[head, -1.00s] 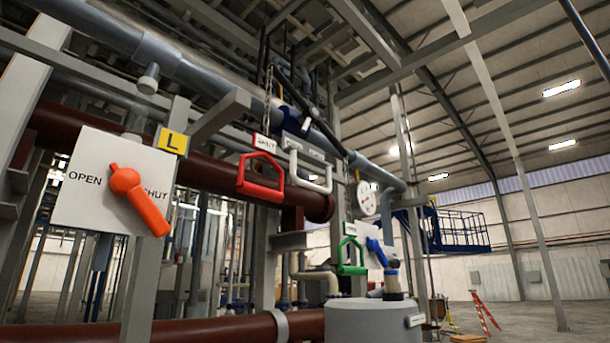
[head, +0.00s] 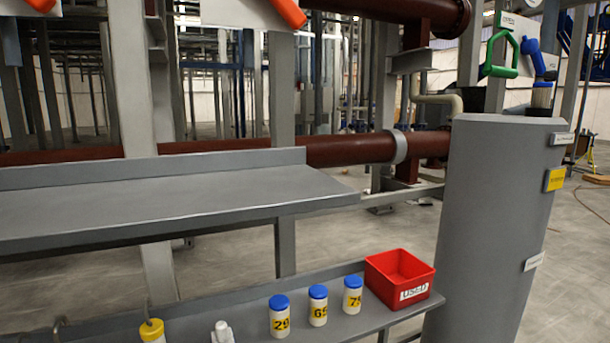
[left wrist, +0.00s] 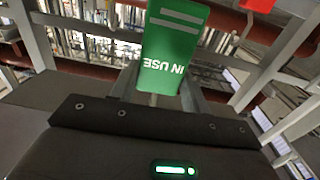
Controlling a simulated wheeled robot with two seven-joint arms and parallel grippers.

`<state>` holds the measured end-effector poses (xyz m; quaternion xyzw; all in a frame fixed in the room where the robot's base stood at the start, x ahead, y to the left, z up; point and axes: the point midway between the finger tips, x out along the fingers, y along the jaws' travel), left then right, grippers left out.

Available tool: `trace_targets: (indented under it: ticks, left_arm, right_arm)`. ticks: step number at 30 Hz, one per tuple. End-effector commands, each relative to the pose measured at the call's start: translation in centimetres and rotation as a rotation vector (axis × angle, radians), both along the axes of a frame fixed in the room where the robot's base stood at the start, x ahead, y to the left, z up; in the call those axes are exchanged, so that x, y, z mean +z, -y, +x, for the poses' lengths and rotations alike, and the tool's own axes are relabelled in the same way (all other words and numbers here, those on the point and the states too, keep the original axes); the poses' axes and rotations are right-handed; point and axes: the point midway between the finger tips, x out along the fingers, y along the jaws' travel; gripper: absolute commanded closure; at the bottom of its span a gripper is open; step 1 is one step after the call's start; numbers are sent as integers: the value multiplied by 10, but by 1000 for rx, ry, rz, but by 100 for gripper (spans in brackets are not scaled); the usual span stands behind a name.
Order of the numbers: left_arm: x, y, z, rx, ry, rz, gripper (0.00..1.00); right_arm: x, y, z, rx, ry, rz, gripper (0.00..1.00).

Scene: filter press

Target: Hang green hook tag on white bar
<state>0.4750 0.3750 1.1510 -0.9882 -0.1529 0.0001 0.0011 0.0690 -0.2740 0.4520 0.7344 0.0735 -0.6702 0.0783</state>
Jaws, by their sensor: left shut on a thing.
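The green tag (left wrist: 170,50), lettered IN USE upside down and with pale stripes, fills the upper middle of the left wrist view. My left gripper (left wrist: 155,96) is shut on it; grey finger parts show on both sides of its lower end. I cannot make out the tag's hook. The white bar does not show in the head view now, and I cannot pick it out in the left wrist view. Neither gripper shows in the head view. My right gripper is in no view.
In the head view, a grey shelf (head: 170,208) spans the left. Below it, white bottles with blue caps (head: 318,305) and a red USED bin (head: 400,278) stand on a lower shelf. A grey cylinder (head: 490,230) and green handle (head: 500,55) are at right.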

Motion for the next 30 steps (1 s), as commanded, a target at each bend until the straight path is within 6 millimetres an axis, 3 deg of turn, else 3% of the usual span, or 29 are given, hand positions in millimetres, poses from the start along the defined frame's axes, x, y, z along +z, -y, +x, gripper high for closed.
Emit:
trace_targets:
  ticks: [3,9,13,18,30]
  left_arm:
    - [-26,39,7,-82,-10,3,77]
    - [-59,111,9,-225,-9,3,77]
    - [-70,142,6,-283,-3,-1,77]
    - [-74,155,5,-308,0,-2,77]
    - [-73,155,5,-309,0,-3,77]
  right_arm:
    - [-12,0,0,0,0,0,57]
    - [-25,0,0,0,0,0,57]
    - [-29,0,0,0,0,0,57]
    - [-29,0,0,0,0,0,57]
    - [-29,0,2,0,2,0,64]
